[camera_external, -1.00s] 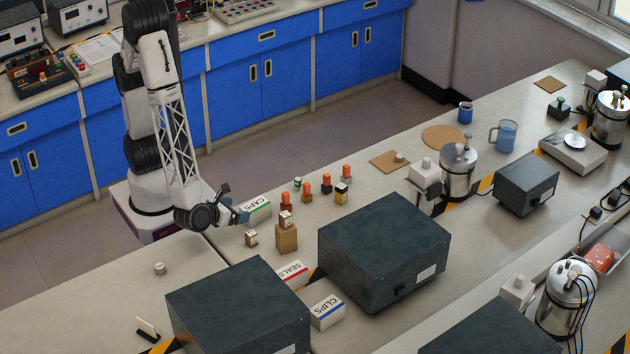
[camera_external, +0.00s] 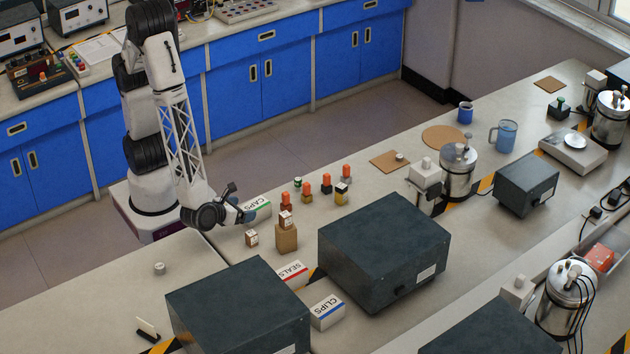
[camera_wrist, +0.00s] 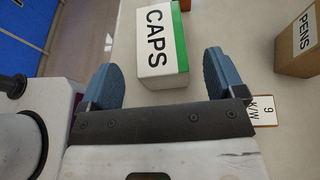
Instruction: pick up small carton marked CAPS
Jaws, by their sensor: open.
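The CAPS carton (camera_external: 258,208) is a small white box with a green edge, lying on the bench near my base. In the wrist view the carton (camera_wrist: 158,45) is ahead, with its black CAPS lettering facing the camera. My gripper (camera_external: 250,210) is beside it in the external view and hides part of it. In the wrist view my gripper (camera_wrist: 162,78) is open, its two blue-grey fingers apart. The near end of the carton lies between the fingertips, and neither finger visibly touches it.
A brown PENS box (camera_wrist: 298,40) and a small block (camera_wrist: 263,110) lie right of the fingers. A brown box (camera_external: 286,238), SEALS carton (camera_external: 292,274), CLIPS carton (camera_external: 327,312) and orange-topped items (camera_external: 307,188) stand nearby. A large dark case (camera_external: 384,250) stands beyond.

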